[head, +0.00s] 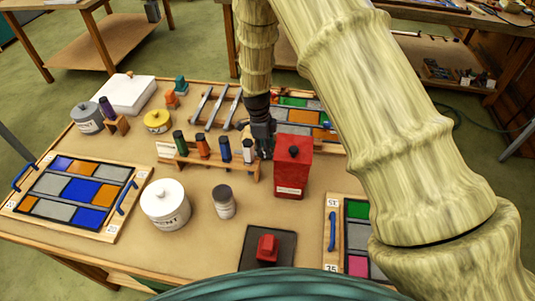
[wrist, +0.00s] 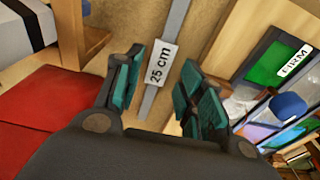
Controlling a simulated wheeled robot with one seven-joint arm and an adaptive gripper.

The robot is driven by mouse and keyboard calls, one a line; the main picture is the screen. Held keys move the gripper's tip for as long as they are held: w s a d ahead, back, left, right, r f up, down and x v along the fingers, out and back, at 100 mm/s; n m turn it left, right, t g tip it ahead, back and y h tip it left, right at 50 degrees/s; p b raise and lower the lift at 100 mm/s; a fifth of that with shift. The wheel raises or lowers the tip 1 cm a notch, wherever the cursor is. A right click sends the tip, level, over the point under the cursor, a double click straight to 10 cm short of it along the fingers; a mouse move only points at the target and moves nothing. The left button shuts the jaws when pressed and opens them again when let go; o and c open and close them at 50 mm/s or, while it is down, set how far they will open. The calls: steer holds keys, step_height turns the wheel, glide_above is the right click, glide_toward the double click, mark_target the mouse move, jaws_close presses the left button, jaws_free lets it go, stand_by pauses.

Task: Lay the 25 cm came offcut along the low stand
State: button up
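The grey came offcut (wrist: 174,25), with a white "25 cm" label (wrist: 162,62), runs between my fingers in the wrist view, over a brown surface. My gripper (wrist: 160,82) has teal finger pads, spread with a gap on each side of the came. In the head view my gripper (head: 264,146) points down between the bottle rack and the red box. Several grey strips (head: 204,104) lie side by side behind the rack; I cannot tell which, if any, is the 25 cm piece. I cannot identify the low stand for certain.
The red box (head: 291,168) stands close right of my gripper. The wooden rack (head: 212,168) with several bottles is close left. A glass panel (wrist: 268,65) marked FIRM lies on the right in the wrist view.

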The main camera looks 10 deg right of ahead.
steer(key=shift+d+f+p, duration=0.15)
steer(key=shift+f+p, duration=0.35)
steer(key=shift+f, duration=0.85)
jaws_close()
